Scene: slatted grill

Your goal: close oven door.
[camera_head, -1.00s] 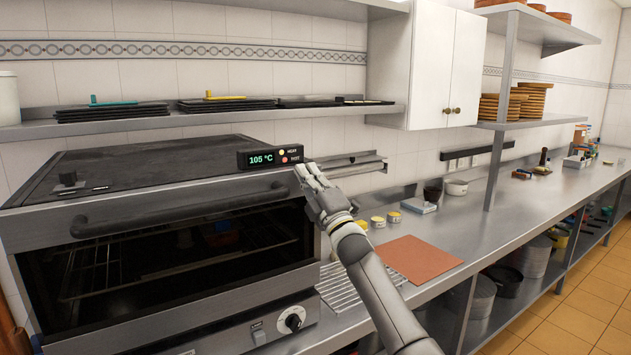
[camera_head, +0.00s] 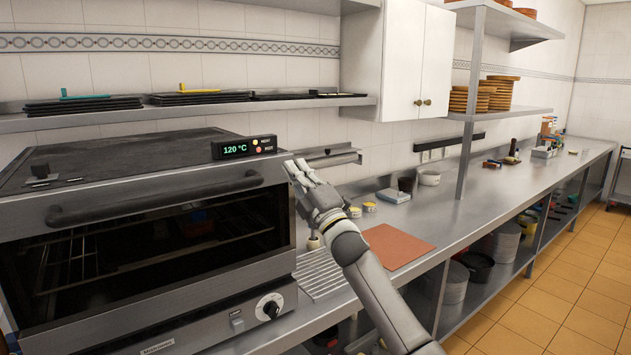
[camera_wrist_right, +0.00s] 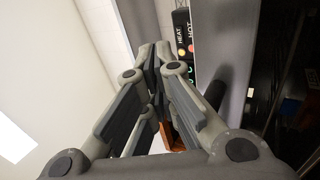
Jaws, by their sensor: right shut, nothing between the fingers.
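The oven (camera_head: 120,160) stands at the left in the head view. Its door (camera_head: 150,250) has a dark window with racks visible behind it and a dark bar handle (camera_head: 150,200) along the top. The door looks upright or nearly so; I cannot tell whether it is fully shut. My right gripper (camera_head: 291,167) is shut and empty, beside the oven's upper right front corner, just right of the handle's end. In the right wrist view, the gripper (camera_wrist_right: 155,50) points toward the oven's display panel (camera_wrist_right: 185,45). My left gripper is not in view.
The display box (camera_head: 244,148) on the oven top reads 120 °C. A metal grate (camera_head: 318,272) and reddish-brown board (camera_head: 395,245) lie on the counter (camera_head: 450,215) right of the oven. A shelf with dark trays (camera_head: 85,105) hangs above.

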